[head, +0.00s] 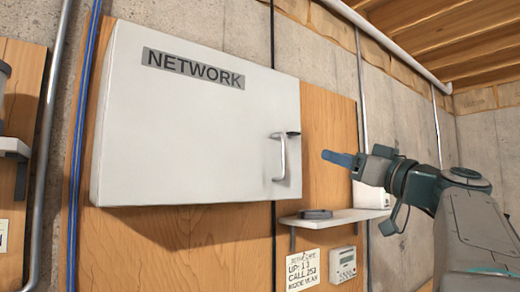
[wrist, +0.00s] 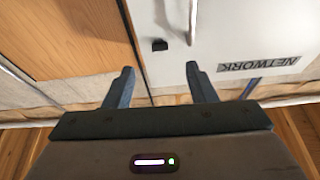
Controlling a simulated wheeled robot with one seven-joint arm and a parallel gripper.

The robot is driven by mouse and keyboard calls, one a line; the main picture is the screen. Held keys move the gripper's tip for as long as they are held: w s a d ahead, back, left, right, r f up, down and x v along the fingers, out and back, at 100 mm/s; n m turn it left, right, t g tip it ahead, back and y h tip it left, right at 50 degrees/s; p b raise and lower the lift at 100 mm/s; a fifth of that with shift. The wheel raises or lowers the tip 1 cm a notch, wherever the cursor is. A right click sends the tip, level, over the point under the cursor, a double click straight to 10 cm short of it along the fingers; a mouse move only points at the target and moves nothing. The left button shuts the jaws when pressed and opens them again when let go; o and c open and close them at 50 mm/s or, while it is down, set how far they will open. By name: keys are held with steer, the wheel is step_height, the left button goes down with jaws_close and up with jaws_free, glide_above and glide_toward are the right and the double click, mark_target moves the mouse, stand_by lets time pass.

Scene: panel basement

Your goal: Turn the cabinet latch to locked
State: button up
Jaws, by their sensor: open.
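The white cabinet (head: 190,130) labelled NETWORK hangs on a wooden panel, its door looking shut. A small dark latch (head: 293,133) sits by the door's right edge, just right of the top of the silver handle (head: 281,158). In the wrist view the latch (wrist: 159,45) and the handle (wrist: 191,22) appear upside down. I cannot tell the latch's turn position surely. My gripper (head: 326,156) is right of the cabinet, apart from latch and handle. In the wrist view my gripper (wrist: 160,68) has its fingers spread and empty, the latch showing beyond the gap.
A small shelf (head: 345,215) below right of the cabinet carries a dark device (head: 317,213) and a white object (head: 368,197). Below are a paper note (head: 303,270) and a wall unit (head: 342,264). Blue cables (head: 84,120) run left of the cabinet. The space before the door is clear.

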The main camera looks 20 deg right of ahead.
mark_target(296, 134)
steer(key=p+x, duration=0.2)
steer(key=x, duration=0.2)
steer(key=r+p+x, duration=0.1)
steer(key=p+x, duration=0.1)
steer(key=x, duration=0.2)
steer(key=r+p+x, duration=0.1)
steer(key=p+x, duration=0.1)
steer(key=x, duration=0.2)
steer(key=shift+s+d, duration=0.15)
steer(key=shift+d, duration=0.1)
steer(key=shift+w+a+r+p, duration=0.15)
steer(key=shift+w+a+p, duration=0.05)
steer(key=shift+w+p, duration=0.3)
steer(key=shift+c, duration=0.3)
steer(key=c, duration=0.9)
steer(key=shift+d, duration=0.15)
steer(key=shift+t, duration=0.3)
